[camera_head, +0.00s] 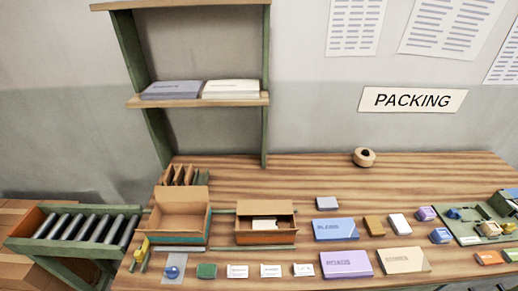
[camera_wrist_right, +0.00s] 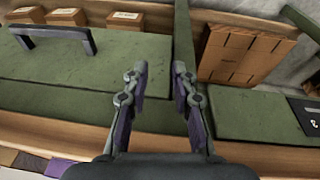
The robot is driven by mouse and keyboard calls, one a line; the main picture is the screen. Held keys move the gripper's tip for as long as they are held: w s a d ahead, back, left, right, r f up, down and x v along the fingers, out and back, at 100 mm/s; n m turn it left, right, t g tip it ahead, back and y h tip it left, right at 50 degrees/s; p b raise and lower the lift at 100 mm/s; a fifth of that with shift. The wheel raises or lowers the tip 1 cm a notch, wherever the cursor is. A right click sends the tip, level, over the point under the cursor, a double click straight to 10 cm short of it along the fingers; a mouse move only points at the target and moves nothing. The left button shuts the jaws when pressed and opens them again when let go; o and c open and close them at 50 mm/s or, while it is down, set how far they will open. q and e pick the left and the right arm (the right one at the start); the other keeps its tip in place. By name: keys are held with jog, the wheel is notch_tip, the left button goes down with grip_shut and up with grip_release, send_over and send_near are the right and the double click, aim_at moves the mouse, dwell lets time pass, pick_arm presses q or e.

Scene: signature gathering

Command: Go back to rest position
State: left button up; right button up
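My right gripper (camera_wrist_right: 160,88) shows in the right wrist view with its two fingers apart. Nothing is between them. Below and beyond the fingers are green panels (camera_wrist_right: 90,66) and a wooden edge, with no visible contact. Neither gripper shows in the head view, and my left gripper is in no frame.
In the head view, a wooden table (camera_head: 300,173) holds two open cardboard boxes (camera_head: 181,224) (camera_head: 266,236), a tape roll (camera_head: 364,157) and several small packs. A roller conveyor (camera_head: 75,238) stands left. The table's back is mostly clear. A dark handle (camera_wrist_right: 52,31) shows in the wrist view.

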jog(key=s+d+f+b, duration=0.1)
jog(key=s+f+b, duration=0.35)
jog(key=f, duration=1.15)
pick_arm(q)
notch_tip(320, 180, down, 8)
jog(key=b, duration=0.1)
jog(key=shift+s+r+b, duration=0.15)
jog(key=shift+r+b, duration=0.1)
jog(key=shift+b, duration=0.1)
pick_arm(e)
jog(key=s+f+g, duration=0.1)
jog(key=s+f, duration=1.2)
jog(key=s, duration=0.3)
jog(key=shift+s+d+f+g, duration=0.25)
jog(key=shift+d+g, duration=0.05)
jog(key=shift+d, duration=0.05)
